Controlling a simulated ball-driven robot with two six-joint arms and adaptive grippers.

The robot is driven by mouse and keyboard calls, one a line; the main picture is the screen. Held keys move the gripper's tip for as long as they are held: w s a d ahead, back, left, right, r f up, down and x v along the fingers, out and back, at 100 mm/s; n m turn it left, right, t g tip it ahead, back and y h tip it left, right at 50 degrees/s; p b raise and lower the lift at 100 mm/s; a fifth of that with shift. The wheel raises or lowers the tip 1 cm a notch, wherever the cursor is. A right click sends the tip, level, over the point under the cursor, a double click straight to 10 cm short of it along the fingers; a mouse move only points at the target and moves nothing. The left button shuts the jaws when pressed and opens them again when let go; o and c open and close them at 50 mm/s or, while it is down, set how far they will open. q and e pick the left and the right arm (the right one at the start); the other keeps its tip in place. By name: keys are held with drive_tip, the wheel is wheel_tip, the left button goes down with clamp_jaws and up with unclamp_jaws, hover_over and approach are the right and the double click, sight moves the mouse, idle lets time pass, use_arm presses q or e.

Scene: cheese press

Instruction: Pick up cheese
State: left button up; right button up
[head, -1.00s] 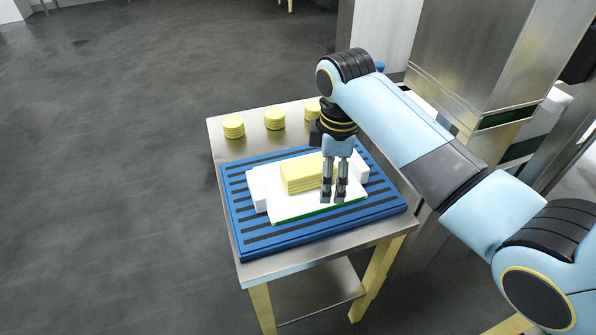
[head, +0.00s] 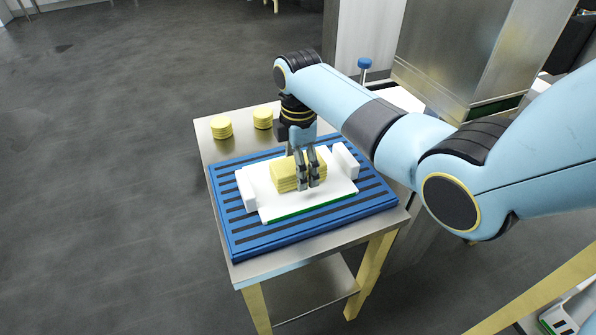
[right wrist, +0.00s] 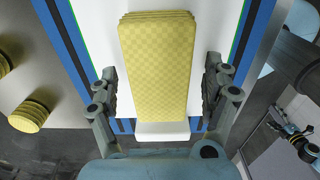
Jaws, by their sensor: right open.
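The cheese (head: 285,174) is a yellow ridged block lying on a white board (head: 329,188) with a green edge, in the middle of the blue slatted rack. In the right wrist view the cheese (right wrist: 158,65) runs lengthwise between the fingers. My right gripper (head: 309,185) is over the cheese, pointing down, and hides part of it. In the right wrist view my right gripper (right wrist: 163,90) is open, one finger on each side of the cheese with a gap to it. My left gripper is not in view.
The blue slatted rack (head: 238,232) covers most of a steel table (head: 205,145). White blocks (head: 345,160) stand at both ends of the board. Round yellow cheeses (head: 221,127) stand along the table's back edge. A large steel column (head: 450,60) stands behind on the right.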

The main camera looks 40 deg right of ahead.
drive_tip(key=shift+f, duration=0.75)
drive_tip(key=c, duration=1.6)
drive_tip(key=shift+o, duration=0.2)
